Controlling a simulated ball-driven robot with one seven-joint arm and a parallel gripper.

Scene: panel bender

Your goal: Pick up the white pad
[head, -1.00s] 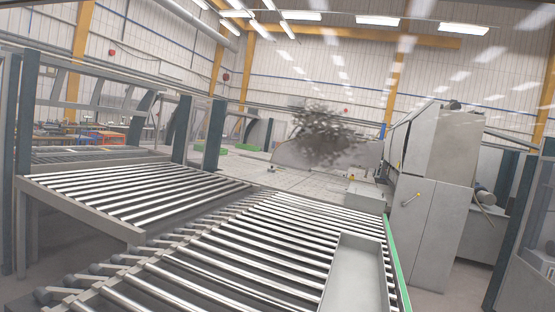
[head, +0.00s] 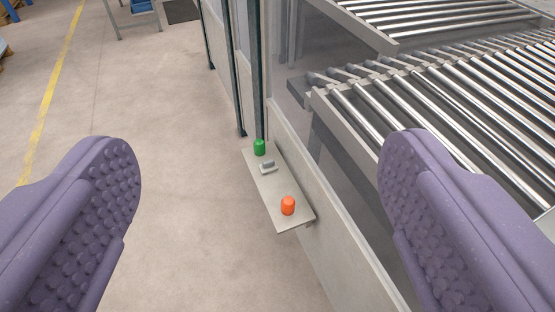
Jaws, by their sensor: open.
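A small pale grey-white block (head: 267,167) sits on a narrow light grey shelf (head: 270,196), between a green item and an orange item. It is the only whitish small object there, but I cannot tell for sure that it is the white pad. My gripper (head: 258,160) shows as two purple, studded fingers at the left and right of the view. They are wide apart with nothing between them. The shelf appears in the gap between them, farther off, and the fingers touch nothing there.
A green cylinder (head: 259,147) stands at the shelf's far end and an orange cylinder (head: 288,205) nearer its front. The shelf is fixed to a grey panel (head: 330,235) beside a dark post (head: 257,70). Roller conveyors (head: 440,95) lie right. Open floor (head: 150,110) lies left.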

